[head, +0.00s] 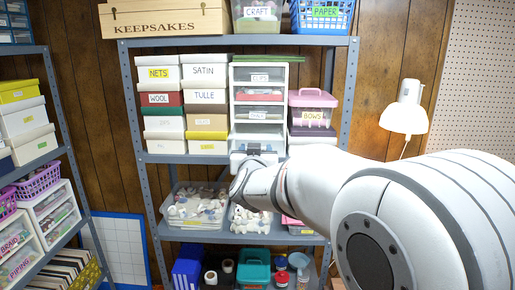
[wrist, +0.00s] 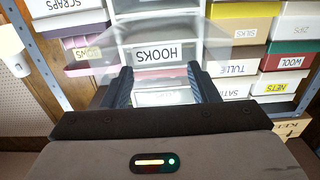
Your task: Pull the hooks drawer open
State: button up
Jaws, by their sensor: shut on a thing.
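The hooks drawer (wrist: 218,68) is clear with a white label reading HOOKS, upside down in the wrist view. It is the lowest drawer of a white drawer tower (head: 232,100) on the middle shelf. In the head view its front (head: 238,157) appears to stand out in front of the tower, with a dark gap above it. My gripper (wrist: 162,72) has its two dark fingers on either side of the label, shut on the drawer's front. It also shows in the head view (head: 255,149). The handle itself is hidden between the fingers.
Labelled boxes (head: 166,98) stand close at the tower's left, and a pink bows case (head: 312,98) at its right. A lamp (head: 404,112) is further right.

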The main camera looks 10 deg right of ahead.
jog(key=shift+s, duration=0.1)
jog(key=o, duration=1.4)
jog(key=v, duration=0.7)
jog(key=shift+s+b, duration=0.3)
jog(key=shift+s, duration=0.05)
jog(key=shift+a, duration=0.1)
